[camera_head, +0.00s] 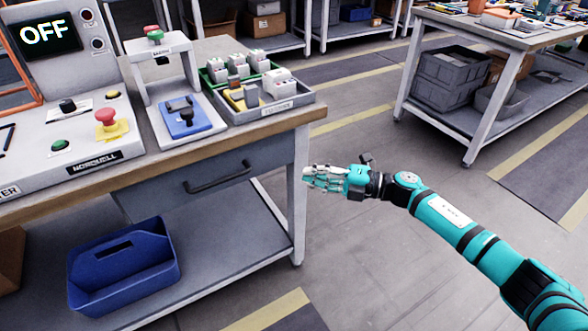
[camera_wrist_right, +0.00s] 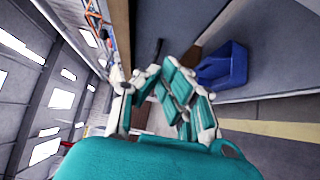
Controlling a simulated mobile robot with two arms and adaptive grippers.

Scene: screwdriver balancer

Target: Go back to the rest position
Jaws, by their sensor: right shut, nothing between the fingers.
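My right gripper (camera_head: 325,179) is at the end of the teal arm that comes in from the lower right. It hangs in the air just right of the workbench's (camera_head: 292,118) front right corner, in front of the bench leg. Its fingers are shut with nothing between them. It also shows in the right wrist view (camera_wrist_right: 165,100), the teal and white fingers pointing away from the camera. My left gripper is in neither view.
The bench carries a control panel (camera_head: 60,139) reading OFF, a stand with a blue fixture (camera_head: 187,118), and a grey tray (camera_head: 275,106) with parts. A blue bin (camera_head: 124,265) is on the lower shelf. A second table (camera_head: 483,36) stands upper right. Open floor (camera_head: 400,135) lies between.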

